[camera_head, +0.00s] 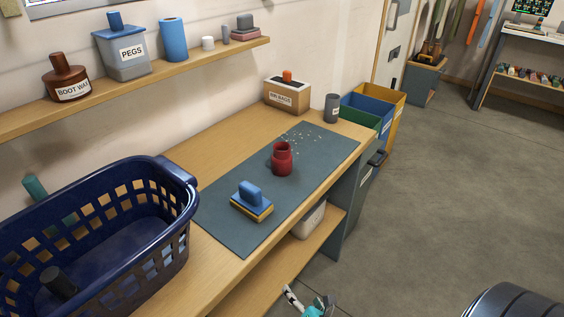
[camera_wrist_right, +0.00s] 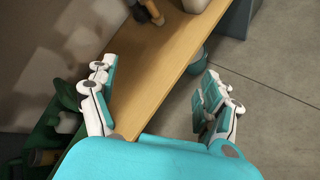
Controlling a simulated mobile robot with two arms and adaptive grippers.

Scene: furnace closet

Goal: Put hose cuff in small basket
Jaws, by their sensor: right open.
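A red stepped cylinder with a narrower top (camera_head: 282,159), which looks like the hose cuff, stands upright on the dark mat (camera_head: 225,205) of the workbench. A small pale container (camera_head: 309,221), perhaps the small basket, sits on the shelf under the bench, partly hidden by the bench top. My right gripper (camera_head: 310,304) is low at the bottom edge of the head view, in front of the bench and away from the red cylinder. In the right wrist view it (camera_wrist_right: 158,78) is open and empty, with a wooden board (camera_wrist_right: 158,75) beyond its fingers. My left gripper is not in view.
A large navy basket (camera_head: 178,185) holding a dark cylinder (camera_head: 58,283) stands at the left. A blue and yellow brush or sponge block (camera_head: 251,199), a labelled rag box (camera_head: 287,97) and a grey can (camera_head: 332,108) are on the bench. Open floor (camera_head: 440,190) lies right.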

